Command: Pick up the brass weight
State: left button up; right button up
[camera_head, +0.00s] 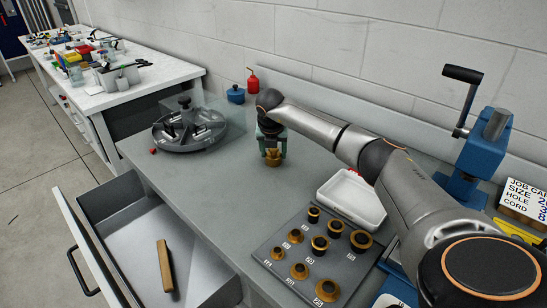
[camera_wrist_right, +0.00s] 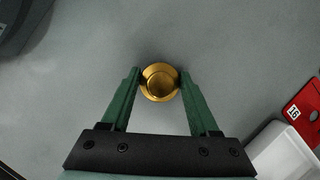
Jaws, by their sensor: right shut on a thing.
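The brass weight (camera_wrist_right: 160,83) is a small round golden piece with a stepped top. In the right wrist view it sits between the green fingertips of my right gripper (camera_wrist_right: 159,86), which touch it on both sides. In the head view the brass weight (camera_head: 273,157) shows below my right gripper (camera_head: 272,150), over the grey bench top. I cannot tell whether it still touches the bench. My left gripper is not in view.
A round grey divided tray (camera_head: 188,146) stands to the left. A labelled board (camera_head: 290,238) with several brass pieces lies in front, beside a white tray (camera_head: 350,197). An open drawer (camera_head: 132,215) holds a wooden bar (camera_head: 165,266). A blue press (camera_head: 483,150) stands right.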

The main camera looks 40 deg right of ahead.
grip_shut()
jog(key=shift+r, duration=0.15)
dwell(0.4)
